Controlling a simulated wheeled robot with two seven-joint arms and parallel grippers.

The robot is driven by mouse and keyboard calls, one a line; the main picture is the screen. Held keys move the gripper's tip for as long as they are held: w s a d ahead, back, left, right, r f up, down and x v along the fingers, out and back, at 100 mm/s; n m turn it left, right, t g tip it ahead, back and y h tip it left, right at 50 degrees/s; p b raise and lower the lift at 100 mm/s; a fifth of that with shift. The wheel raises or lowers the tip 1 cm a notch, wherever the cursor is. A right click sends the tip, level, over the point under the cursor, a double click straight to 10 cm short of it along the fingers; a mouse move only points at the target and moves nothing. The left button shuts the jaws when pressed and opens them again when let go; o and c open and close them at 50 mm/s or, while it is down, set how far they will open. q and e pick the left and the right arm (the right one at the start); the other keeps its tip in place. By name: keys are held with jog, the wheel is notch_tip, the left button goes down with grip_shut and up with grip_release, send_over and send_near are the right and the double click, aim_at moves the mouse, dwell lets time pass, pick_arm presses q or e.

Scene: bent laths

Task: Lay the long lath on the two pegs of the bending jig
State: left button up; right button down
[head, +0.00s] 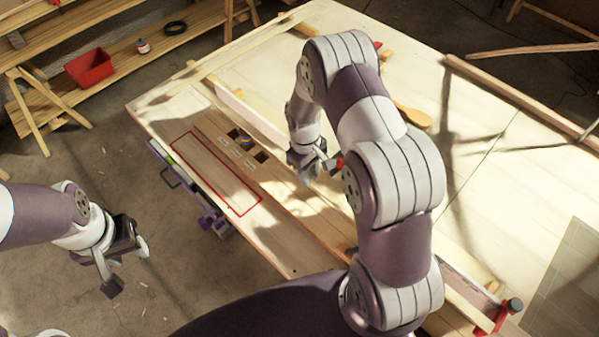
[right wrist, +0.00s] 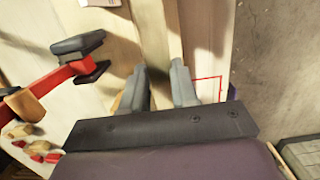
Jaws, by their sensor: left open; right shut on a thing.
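My right gripper (head: 312,172) is low over the workbench, beside a long pale wooden piece (head: 248,112). In the right wrist view its fingers (right wrist: 162,88) are shut on a narrow wooden strip, which I take for the long lath (right wrist: 163,38); it runs away from them. Most of the lath is hidden by my right arm in the head view. I cannot make out the two pegs or tell which wood is the bending jig. My left gripper (head: 127,267) is open and empty, off the bench over the floor at the left.
Another red clamp (head: 508,311) is at the lower right. A side bench holds a red bin (head: 90,69).

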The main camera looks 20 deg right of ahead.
pick_arm(q)
notch_tip(320, 180, down, 8)
jog(key=w+a+b, duration=0.1)
jog(key=w+b, duration=0.1)
jog(key=b, duration=0.5)
pick_arm(e)
jog(key=w+d+f, duration=0.2)
jog(key=w+f, duration=0.1)
jog(key=f, duration=0.6)
pick_arm(q)
jog(key=r+p, duration=0.2)
jog(key=r, duration=0.1)
jog(key=r+p, duration=0.1)
jog(key=p, duration=0.1)
jog(key=shift+s+d+r, duration=0.1)
jog(key=shift+d+r, duration=0.15)
jog(key=shift+d, duration=0.05)
pick_arm(e)
jog(key=r, duration=0.5)
jog(key=shift+s+d, duration=0.15)
jog(key=shift+d, duration=0.25)
pick_arm(q)
jog(key=shift+s, duration=0.1)
jog(key=shift+f, duration=0.15)
pick_arm(e)
jog(key=shift+f, duration=0.1)
